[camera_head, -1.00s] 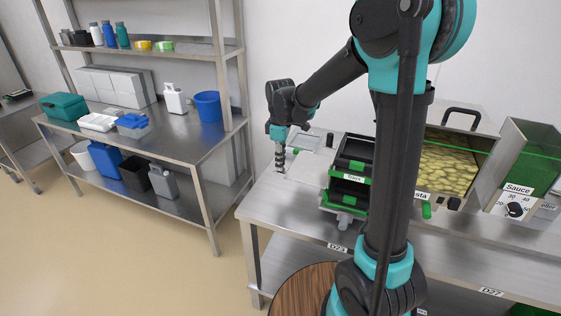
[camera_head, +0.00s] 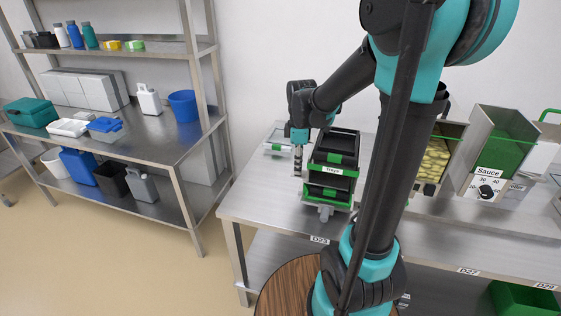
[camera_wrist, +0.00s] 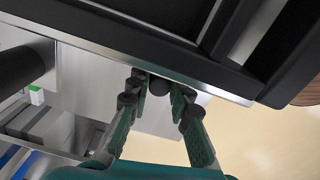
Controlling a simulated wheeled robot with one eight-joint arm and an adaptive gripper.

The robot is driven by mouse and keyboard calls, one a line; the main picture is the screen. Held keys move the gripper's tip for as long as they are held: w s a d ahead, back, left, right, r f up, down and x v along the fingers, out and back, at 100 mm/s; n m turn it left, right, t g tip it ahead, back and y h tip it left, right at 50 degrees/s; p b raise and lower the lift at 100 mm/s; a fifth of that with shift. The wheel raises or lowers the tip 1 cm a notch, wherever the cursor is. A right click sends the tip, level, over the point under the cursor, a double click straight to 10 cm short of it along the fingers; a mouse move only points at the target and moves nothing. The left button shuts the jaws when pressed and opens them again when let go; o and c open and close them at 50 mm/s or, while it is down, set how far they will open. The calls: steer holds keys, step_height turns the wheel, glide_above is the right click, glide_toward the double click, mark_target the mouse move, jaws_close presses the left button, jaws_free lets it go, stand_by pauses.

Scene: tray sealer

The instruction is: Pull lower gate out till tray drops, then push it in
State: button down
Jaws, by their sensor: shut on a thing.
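The tray dispenser (camera_head: 334,171), labelled "Trays", stands on the steel table with dark trays in it and green clips on its front. My gripper (camera_head: 298,172) points down close beside its left side in the head view. In the wrist view my gripper (camera_wrist: 160,92) has its two fingers around a dark round knob (camera_wrist: 159,86) beside a dark edge with a metal rim. I take this knob as part of a gate, but its level on the dispenser is hard to tell. The gate plate itself is not clearly visible in the head view.
The steel table (camera_head: 262,205) is bare left of the dispenser. A light-coloured tray-like item (camera_head: 279,149) lies behind my gripper. The pasta bin (camera_head: 434,160) and sauce unit (camera_head: 487,185) stand to the right. A shelf rack (camera_head: 150,146) is at the left.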

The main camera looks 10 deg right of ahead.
steer(key=shift+s+d, duration=0.2)
steer(key=shift+d, duration=0.35)
steer(key=c, duration=1.4)
jaws_free()
steer(key=shift+o, duration=0.2)
step_height(320, 180, up, 12)
